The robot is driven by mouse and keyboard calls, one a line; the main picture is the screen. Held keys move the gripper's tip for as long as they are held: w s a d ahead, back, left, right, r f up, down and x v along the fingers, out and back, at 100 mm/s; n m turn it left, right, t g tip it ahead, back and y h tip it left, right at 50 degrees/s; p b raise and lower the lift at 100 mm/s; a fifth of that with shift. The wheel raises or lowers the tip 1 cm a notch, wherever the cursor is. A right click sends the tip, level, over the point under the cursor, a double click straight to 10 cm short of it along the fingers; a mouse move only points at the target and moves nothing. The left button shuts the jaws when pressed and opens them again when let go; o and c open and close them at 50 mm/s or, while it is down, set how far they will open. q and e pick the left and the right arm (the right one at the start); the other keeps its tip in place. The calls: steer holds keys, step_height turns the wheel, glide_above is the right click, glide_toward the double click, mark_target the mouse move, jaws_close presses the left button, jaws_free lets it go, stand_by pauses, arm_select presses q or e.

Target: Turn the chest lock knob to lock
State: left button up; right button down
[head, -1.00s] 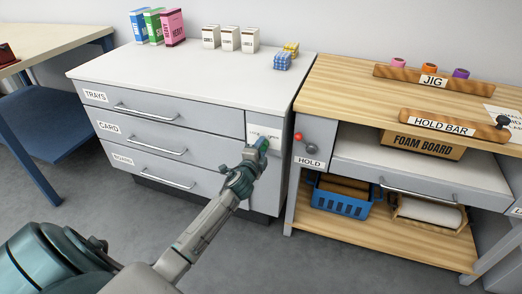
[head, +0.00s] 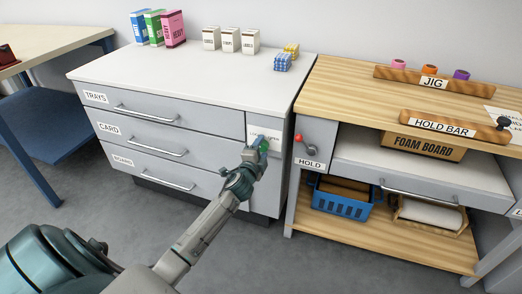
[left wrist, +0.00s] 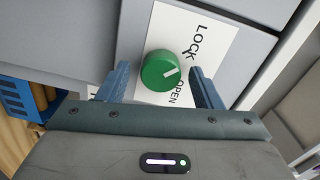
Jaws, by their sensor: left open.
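The green chest lock knob (head: 264,146) is on a white plate at the right end of the grey drawer chest (head: 190,82). In the left wrist view the round knob (left wrist: 158,72) has a white pointer mark facing right, between the printed words LOCK and OPEN on the plate (left wrist: 205,32). My left gripper (left wrist: 159,68) is open, with one blue finger on each side of the knob and a gap on both sides. In the head view my left gripper (head: 254,160) is just in front of the plate and hides part of it. My right gripper is not in view.
The wooden bench (head: 350,90) stands to the right, with a red-tipped lever (head: 299,138) on its HOLD panel. A blue basket (head: 342,198) sits on its lower shelf. Boxes (head: 230,40) stand on the chest top. Grey floor is free in front.

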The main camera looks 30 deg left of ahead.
arm_select(q)
steer(key=v, duration=1)
steer(key=shift+s, duration=0.4)
steer(key=shift+d, duration=0.1)
